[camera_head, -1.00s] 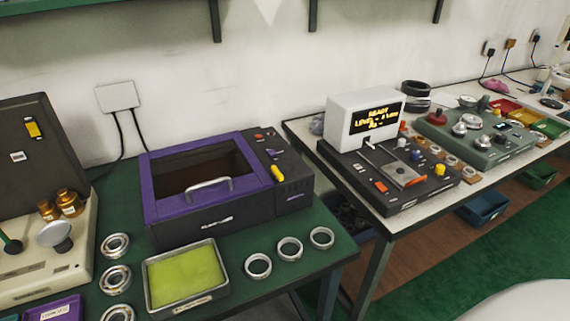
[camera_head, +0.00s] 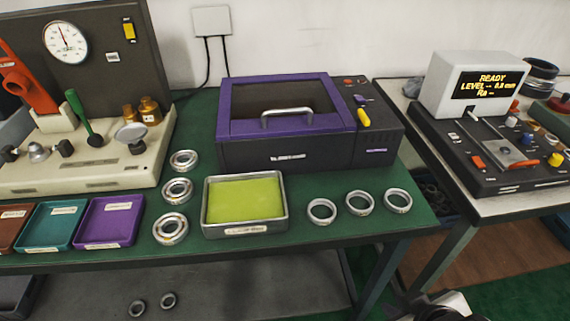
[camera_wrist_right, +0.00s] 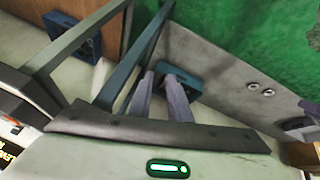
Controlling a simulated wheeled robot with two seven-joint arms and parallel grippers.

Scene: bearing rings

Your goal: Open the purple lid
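The purple lid (camera_head: 245,128) has a dark window and lies shut on top of the black machine (camera_head: 250,155) at the upper middle of the head view. A silver bar handle (camera_head: 287,111) is fixed near its front edge. Part of my right arm shows at the bottom right of the head view, low beside the table and well away from the lid. In the right wrist view, the two grey fingers of my right gripper (camera_wrist_right: 159,85) stand apart with nothing between them. My left gripper is not in view.
A metal tray with a yellow-green pad (camera_head: 245,202) stands in front of the machine, with bearing rings (camera_head: 359,202) on both sides. A gauge stand (camera_head: 90,172) is to the left. A second table with a display unit (camera_head: 480,85) stands right, across a gap.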

